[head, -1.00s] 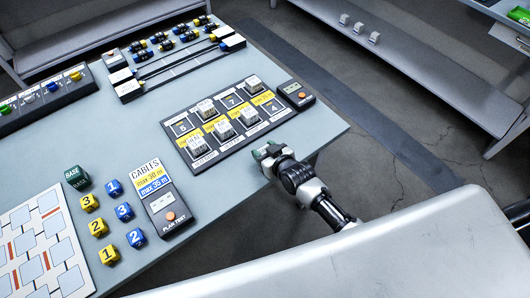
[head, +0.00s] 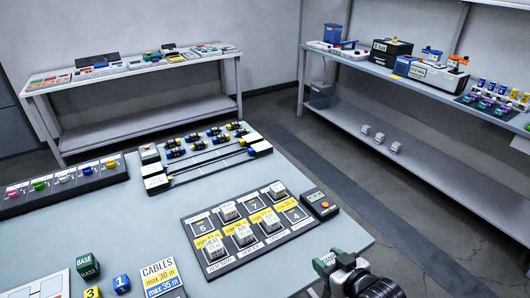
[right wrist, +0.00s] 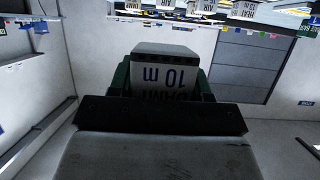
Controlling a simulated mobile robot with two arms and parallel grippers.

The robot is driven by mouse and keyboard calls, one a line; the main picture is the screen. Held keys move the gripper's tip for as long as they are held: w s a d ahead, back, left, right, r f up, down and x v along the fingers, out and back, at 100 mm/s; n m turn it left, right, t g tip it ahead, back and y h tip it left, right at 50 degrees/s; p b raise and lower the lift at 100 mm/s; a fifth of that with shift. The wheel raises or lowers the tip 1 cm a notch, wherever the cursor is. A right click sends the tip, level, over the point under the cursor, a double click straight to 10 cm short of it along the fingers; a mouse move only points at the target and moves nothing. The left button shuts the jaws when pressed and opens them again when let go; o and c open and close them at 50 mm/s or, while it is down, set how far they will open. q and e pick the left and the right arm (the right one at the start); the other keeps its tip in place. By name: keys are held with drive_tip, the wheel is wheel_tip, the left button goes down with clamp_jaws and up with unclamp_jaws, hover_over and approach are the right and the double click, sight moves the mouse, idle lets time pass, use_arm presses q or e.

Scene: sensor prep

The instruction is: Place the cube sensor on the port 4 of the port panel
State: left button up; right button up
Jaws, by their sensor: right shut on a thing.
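The port panel (head: 212,268) lies on the grey table in the head view, a dark board with numbered ports and yellow labels. Port 4 (head: 294,215), at its right end, is empty. Ports 5 (head: 203,227) and 7 (head: 253,205) are empty too; several other ports hold pale cubes. My right gripper (head: 325,260) is off the table's right edge, nearer than the panel and apart from it. In the right wrist view it is shut on the cube sensor (right wrist: 165,76), a pale cube with dark lettering including "10 m". My left gripper is out of view.
A small black device (head: 320,204) stands just right of the panel, close to port 4. A rack with connectors and rods (head: 205,160) lies behind. The cables tester (head: 160,278) and small dice-like cubes (head: 121,283) are at front left. Shelves stand beyond.

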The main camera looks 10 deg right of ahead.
drive_tip(key=a+r+m+h, duration=0.4)
drive_tip(key=r, duration=0.9)
drive_tip(key=d+f+n+y, duration=0.1)
drive_tip(key=f, duration=0.3)
drive_tip(key=d+f+n+y, duration=0.1)
drive_tip(key=f, duration=0.3)
drive_tip(key=d+f+n+y, duration=0.1)
drive_tip(key=f+n, duration=0.1)
drive_tip(key=f, duration=0.2)
drive_tip(key=shift+w+d+f+y, duration=0.1)
drive_tip(key=shift+d+f+y, duration=0.15)
drive_tip(key=shift+y, duration=0.15)
drive_tip(key=shift+d+f, duration=0.25)
drive_tip(key=shift+d, duration=0.05)
